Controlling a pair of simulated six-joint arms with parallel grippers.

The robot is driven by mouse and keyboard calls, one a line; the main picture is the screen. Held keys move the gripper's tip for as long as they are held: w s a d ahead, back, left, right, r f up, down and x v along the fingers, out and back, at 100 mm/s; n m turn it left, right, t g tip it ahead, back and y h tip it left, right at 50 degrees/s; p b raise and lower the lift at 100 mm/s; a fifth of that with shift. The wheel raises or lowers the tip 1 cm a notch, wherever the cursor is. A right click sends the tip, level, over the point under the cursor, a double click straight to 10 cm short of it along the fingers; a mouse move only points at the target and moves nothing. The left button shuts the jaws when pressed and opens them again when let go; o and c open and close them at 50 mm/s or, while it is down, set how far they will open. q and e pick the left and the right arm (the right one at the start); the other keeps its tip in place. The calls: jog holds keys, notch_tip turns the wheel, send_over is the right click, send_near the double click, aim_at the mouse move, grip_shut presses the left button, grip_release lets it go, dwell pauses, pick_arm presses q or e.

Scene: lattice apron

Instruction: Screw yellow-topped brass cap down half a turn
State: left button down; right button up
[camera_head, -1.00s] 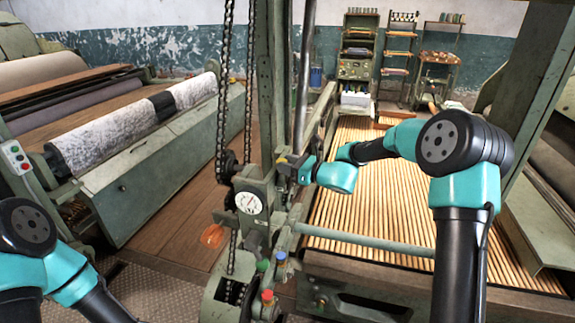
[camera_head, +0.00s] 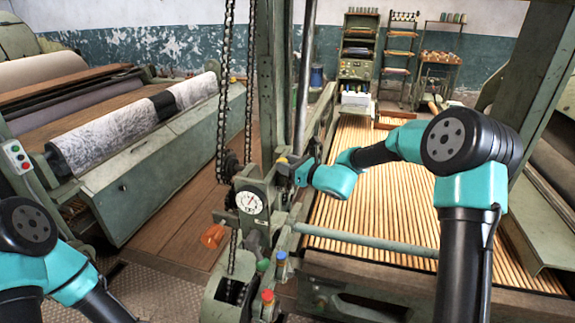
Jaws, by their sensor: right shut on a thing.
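The yellow-topped brass cap (camera_head: 283,160) is small, on the machine post just behind the white dial; its brass part is hard to make out. My right gripper (camera_head: 291,167) reaches in from the right and is shut at the cap. Its dark jaws are small here and cover much of the cap's side. The teal wrist behind it is to the right of the post. My left arm shows in the lower left corner, but its gripper is out of view.
A white dial (camera_head: 249,202) faces me below the cap. Chains (camera_head: 223,100) hang left of the green post. An orange knob (camera_head: 213,236) and red-topped (camera_head: 267,296) and blue-topped (camera_head: 281,256) fittings stand lower down. The slatted apron (camera_head: 385,190) lies right.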

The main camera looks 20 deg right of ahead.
jog(key=o, duration=0.9)
jog(key=shift+w+n+g+y, duration=0.1)
jog(key=shift+n+g+y, duration=0.4)
jog(key=shift+y, duration=0.1)
jog(key=shift+n+g+y, duration=0.3)
jog(key=shift+g, duration=0.1)
jog(key=v, duration=1.8)
jog(key=s+a+f+n+g+h, duration=0.1)
jog(key=s+a+f+n+g, duration=0.1)
jog(key=f, duration=0.6)
jog(key=s+a+f+n+g+h, duration=0.2)
jog(key=s+a+f+n+g, duration=0.1)
jog(key=f, duration=0.5)
jog(key=s+a+f+n+g+h, duration=0.1)
jog(key=s+a+f+n+g, duration=0.1)
jog(key=f, duration=0.6)
jog(key=shift+s+a+f+n+g+h, duration=0.15)
jog(key=shift+s+a+g, duration=0.2)
jog(key=shift+s+g, duration=0.3)
jog(key=shift+s+a+f+n+g+h, duration=0.15)
jog(key=shift+s+a+g, duration=0.25)
jog(key=shift+s, duration=0.5)
jog(key=shift+d, duration=0.1)
